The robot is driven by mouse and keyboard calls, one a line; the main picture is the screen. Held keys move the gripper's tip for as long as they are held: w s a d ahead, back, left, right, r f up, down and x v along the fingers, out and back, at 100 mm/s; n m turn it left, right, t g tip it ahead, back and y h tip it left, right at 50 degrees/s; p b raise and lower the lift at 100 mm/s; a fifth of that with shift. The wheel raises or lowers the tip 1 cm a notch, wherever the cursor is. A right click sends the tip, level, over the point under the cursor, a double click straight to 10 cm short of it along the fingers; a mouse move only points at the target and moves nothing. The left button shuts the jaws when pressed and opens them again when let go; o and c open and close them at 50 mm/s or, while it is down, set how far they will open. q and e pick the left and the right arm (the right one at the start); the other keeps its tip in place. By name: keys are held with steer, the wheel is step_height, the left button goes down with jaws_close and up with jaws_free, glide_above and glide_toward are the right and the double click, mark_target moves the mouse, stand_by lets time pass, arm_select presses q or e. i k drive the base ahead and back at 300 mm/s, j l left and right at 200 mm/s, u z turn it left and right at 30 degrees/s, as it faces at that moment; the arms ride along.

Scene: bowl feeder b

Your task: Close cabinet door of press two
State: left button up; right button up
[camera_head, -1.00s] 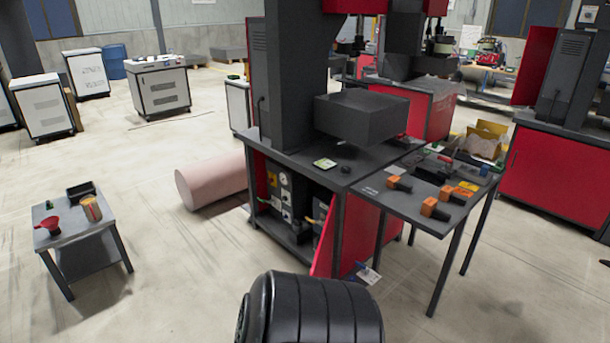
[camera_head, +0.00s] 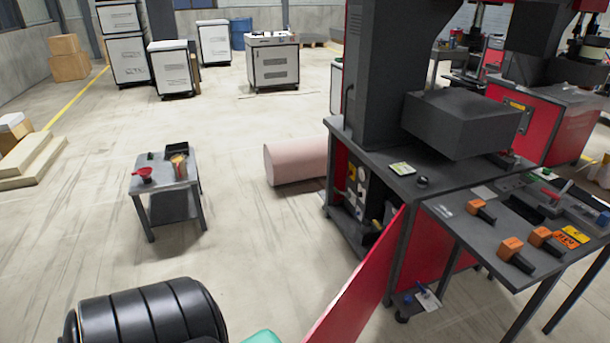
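The press (camera_head: 385,75) stands right of centre on a dark cabinet with a grey top (camera_head: 365,155). Its red cabinet door (camera_head: 358,287) is swung open, reaching from the cabinet's front corner toward the bottom edge of the view. The open cabinet interior (camera_head: 362,195) shows components inside. I cannot read a number on this press. A black ribbed cylindrical part, which looks like part of my own arm, fills the bottom left. Neither gripper is in view.
A table with orange-handled tools (camera_head: 490,240) stands close right of the door. A small grey side table (camera_head: 172,188) with a red funnel (camera_head: 144,174) stands left. A pink cylinder (camera_head: 295,162) lies behind the cabinet. The floor left of the door is clear.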

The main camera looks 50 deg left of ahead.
mark_target(345, 319)
steer(key=i+j+u, duration=0.1)
steer(key=u, duration=0.4)
steer(key=i+u, duration=0.3)
steer(key=u, duration=0.15)
steer(key=i+l+u, duration=0.15)
steer(key=u, duration=0.35)
steer(key=k+j+u, duration=0.15)
steer(key=k+u, duration=0.25)
steer(key=k, duration=0.15)
